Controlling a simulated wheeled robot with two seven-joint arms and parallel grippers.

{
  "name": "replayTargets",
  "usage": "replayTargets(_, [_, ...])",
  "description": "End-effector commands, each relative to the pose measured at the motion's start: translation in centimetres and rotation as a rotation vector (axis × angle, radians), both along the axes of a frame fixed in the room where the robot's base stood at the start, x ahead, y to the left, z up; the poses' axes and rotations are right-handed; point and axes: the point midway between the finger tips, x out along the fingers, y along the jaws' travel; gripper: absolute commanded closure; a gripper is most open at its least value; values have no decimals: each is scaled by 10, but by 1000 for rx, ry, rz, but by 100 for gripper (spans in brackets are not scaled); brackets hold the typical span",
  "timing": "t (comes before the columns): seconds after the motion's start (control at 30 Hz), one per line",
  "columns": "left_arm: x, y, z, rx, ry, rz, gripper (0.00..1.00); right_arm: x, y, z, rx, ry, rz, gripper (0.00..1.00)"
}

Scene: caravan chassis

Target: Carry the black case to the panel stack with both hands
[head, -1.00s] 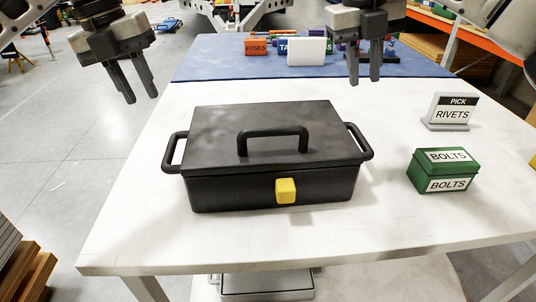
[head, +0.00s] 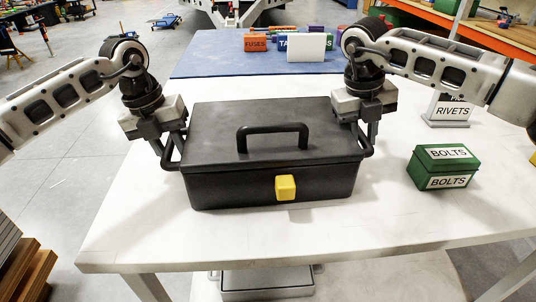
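The black case (head: 220,125) sits closed on the white table, with a top handle, a yellow latch (head: 285,187) in front and a loop handle at each end. My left gripper (head: 170,150) points down at the case's left end handle (head: 170,155). My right gripper (head: 368,138) points down at the right end handle (head: 367,141). The fingers overlap the handles, and I cannot tell whether they are closed on them. A stack of boards (head: 22,262) stands at the lower left; I cannot tell if it is the panel stack.
A green BOLTS box (head: 443,167) and a RIVETS sign (head: 452,112) stand right of the case on the white table (head: 420,225). A blue mat (head: 215,62) with a FUSES box (head: 255,42) and other boxes lies behind. Open floor (head: 75,165) is on the left.

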Motion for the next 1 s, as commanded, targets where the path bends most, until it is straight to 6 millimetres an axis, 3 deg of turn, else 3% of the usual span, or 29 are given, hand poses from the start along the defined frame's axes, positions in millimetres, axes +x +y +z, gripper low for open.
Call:
replayTargets(0.43, [0, -2, -9, 0, 1, 0, 73, 0, -2, -9, -1, -1, 1, 77])
replayTargets(0.5, [0, -2, -9, 0, 1, 0, 92, 0, -2, -9, -1, -1, 1, 96])
replayTargets(0.53, [0, -2, -9, 0, 1, 0, 100, 0, -2, -9, -1, -1, 0, 100])
replayTargets(1.0, [0, -2, 0, -1, -2, -1, 100, 0, -2, -1, 0, -3, 1, 100])
